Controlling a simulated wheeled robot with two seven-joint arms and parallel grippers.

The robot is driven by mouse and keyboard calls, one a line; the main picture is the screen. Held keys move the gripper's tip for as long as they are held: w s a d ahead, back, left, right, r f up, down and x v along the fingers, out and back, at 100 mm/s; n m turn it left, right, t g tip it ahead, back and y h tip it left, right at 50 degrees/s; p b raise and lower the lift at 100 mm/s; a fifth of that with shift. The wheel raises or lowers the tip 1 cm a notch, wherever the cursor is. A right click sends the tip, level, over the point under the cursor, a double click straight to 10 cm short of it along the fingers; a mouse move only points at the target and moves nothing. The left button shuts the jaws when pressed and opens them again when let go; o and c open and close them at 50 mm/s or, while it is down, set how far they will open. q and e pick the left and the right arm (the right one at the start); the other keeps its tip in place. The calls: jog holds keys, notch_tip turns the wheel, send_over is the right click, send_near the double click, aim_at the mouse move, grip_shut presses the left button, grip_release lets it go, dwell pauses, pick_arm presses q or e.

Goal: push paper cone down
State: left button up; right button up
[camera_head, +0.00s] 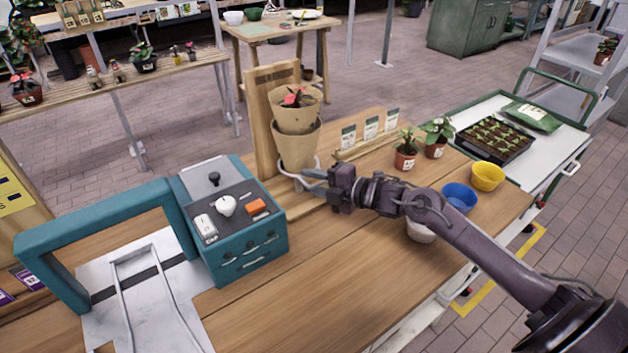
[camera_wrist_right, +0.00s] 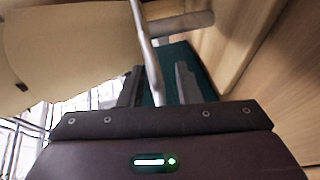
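Tan paper cones (camera_head: 297,148) stand upright, one above the other, in front of a wooden backboard (camera_head: 263,130). A red-flowered plant (camera_head: 294,98) shows in the upper cone's mouth. A pale metal loop (camera_head: 307,182) surrounds the bottom of the lower cone. My right gripper (camera_head: 316,180) is low beside the cone's right side, at the loop. In the right wrist view, its fingers (camera_wrist_right: 158,78) are apart, with a metal rod (camera_wrist_right: 147,45) crossing between them. Whether they touch the rod is unclear. The tan cone surface (camera_wrist_right: 75,45) fills the upper left. My left gripper is not in view.
A teal box (camera_head: 238,225) with small items on top stands left of the cones. Seed packets (camera_head: 371,128), potted seedlings (camera_head: 405,150), a blue bowl (camera_head: 459,196) and a yellow bowl (camera_head: 487,176) are to the right. The front wooden tabletop (camera_head: 320,270) is clear.

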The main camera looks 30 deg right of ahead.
grip_shut()
notch_tip(320, 180, down, 5)
jog(key=b, duration=0.3)
jog(key=shift+r, duration=0.35)
grip_release()
jog(key=shift+r, duration=0.1)
